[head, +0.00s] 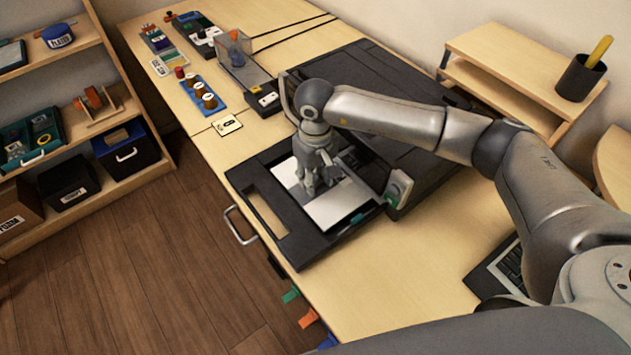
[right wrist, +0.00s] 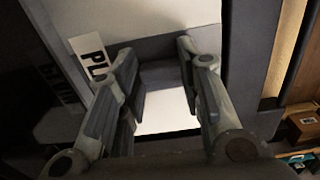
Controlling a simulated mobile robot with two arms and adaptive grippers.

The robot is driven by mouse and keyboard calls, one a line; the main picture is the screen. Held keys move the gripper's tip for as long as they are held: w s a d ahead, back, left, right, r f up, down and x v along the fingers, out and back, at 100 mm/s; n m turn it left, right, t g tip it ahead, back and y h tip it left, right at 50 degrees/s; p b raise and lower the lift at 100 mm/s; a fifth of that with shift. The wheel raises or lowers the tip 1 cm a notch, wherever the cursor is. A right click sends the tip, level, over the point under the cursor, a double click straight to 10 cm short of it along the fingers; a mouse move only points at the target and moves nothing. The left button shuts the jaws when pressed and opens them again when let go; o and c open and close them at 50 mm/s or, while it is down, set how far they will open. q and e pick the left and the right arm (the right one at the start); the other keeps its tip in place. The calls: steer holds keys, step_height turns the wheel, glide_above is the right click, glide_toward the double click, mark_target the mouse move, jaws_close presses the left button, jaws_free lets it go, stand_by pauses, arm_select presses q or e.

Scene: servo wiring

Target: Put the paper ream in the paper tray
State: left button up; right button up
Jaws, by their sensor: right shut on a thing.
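The white paper ream (head: 338,208) lies flat inside the black paper tray (head: 303,252), which is pulled out from the large dark machine. My right gripper (head: 318,188) points down over the ream and covers part of it. In the right wrist view, white paper (right wrist: 165,118) shows between the two fingers of the gripper (right wrist: 158,70), which is shut on the ream. The exact contact at the fingertips is hard to see. My left gripper is out of view.
The dark machine (head: 400,165) stands behind the tray, with a small panel (head: 398,187) at its side. Blue stand (head: 208,97) and a white card (head: 227,125) lie to the left. A laptop (head: 500,270) is at right. The front tabletop (head: 400,290) is clear.

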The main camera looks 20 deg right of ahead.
steer(key=shift+f, duration=0.6)
steer(key=shift+w, duration=0.1)
steer(key=shift+f, duration=0.1)
steer(key=o, duration=1.1)
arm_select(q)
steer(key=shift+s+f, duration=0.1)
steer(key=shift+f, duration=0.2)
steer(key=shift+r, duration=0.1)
